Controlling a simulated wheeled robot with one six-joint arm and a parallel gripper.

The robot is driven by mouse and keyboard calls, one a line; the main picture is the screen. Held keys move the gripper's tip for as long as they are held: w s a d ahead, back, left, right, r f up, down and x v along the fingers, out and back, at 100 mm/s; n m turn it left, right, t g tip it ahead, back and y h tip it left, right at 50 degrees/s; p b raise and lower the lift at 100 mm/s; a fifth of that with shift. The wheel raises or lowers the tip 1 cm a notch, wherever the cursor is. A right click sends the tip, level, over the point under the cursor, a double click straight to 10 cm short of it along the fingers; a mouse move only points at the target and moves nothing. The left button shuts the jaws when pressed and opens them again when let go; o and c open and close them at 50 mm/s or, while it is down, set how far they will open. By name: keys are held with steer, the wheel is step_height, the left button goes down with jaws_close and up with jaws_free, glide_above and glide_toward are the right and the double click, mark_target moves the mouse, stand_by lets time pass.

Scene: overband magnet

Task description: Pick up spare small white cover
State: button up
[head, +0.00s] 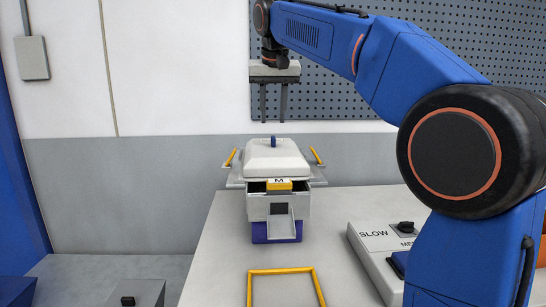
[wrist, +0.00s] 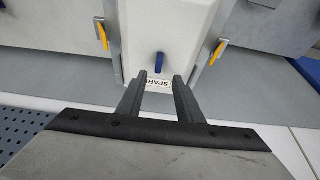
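The small white cover (head: 276,160) sits on top of a grey metal machine, with a blue upright handle (head: 273,142) on its top. In the wrist view the white cover (wrist: 158,25) shows its blue handle (wrist: 159,62) and a label reading "SPARE" (wrist: 158,83). My gripper (head: 273,120) is above the cover, pointing down, with its two fingers apart. In the wrist view my gripper (wrist: 160,78) is open and empty, its fingertips to either side of the label and below the handle in the picture. It does not touch the handle in the head view.
Yellow clips (head: 230,157) stand on both sides of the cover. A grey machine body with a blue base (head: 275,232) stands on the table (head: 225,265). A yellow frame (head: 283,271) lies at the front. A control box marked "SLOW" (head: 372,247) stands right. A pegboard (head: 350,95) is behind.

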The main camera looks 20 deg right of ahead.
mark_target(273, 137)
steer(key=shift+s+x, duration=0.1)
steer(key=shift+x, duration=1.6)
steer(key=shift+s+x, duration=0.15)
steer(key=shift+x, duration=1.55)
steer(key=shift+d+f, duration=0.1)
jaws_close()
